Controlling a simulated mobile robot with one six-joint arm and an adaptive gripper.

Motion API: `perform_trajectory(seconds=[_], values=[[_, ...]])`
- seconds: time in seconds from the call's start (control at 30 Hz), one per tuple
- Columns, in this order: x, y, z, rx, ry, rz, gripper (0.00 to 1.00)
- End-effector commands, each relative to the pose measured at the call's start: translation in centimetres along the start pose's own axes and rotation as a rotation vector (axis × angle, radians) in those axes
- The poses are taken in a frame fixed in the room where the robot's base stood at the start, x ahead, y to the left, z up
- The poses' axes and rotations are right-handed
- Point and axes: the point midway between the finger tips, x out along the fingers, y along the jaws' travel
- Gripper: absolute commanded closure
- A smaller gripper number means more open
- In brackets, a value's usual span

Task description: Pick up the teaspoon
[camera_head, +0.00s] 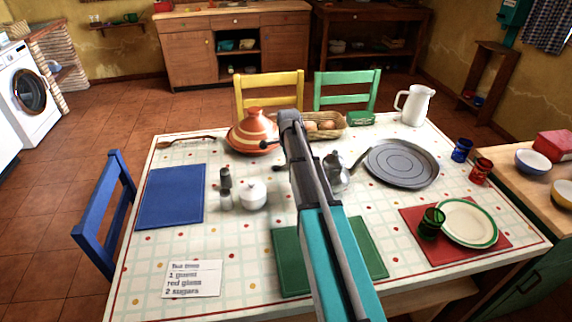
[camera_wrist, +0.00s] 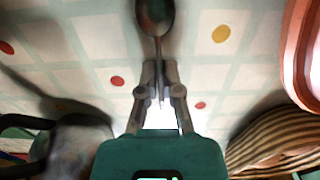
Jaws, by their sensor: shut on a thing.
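The teaspoon (camera_wrist: 154,18) is dark and metallic in the wrist view, its bowl at the top edge and its handle running down to my gripper (camera_wrist: 160,76). My gripper is shut on the handle, the two fingertips on either side of it. The cloth shows beneath the spoon; I cannot tell how far above it the spoon is. In the head view my arm reaches over the table and hides most of the gripper.
An orange striped tagine (camera_head: 254,133) stands left of my arm, a metal moka pot (camera_head: 337,172) right of it. A basket (camera_head: 328,124) lies behind. A white sugar bowl (camera_head: 254,193), a grey tray (camera_head: 401,163) and a wooden spoon (camera_head: 186,139) are also on the table (camera_head: 240,262).

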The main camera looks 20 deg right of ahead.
Motion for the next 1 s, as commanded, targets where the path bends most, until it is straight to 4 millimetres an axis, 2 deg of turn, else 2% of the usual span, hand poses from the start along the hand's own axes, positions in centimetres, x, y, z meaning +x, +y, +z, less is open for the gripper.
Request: perform_trajectory(seconds=[0.37,1.0], values=[[-2.3,0.0,0.0,0.000,0.000,0.000,1.00],[-8.6,0.0,0.1,-0.001,0.000,0.000,1.00]])
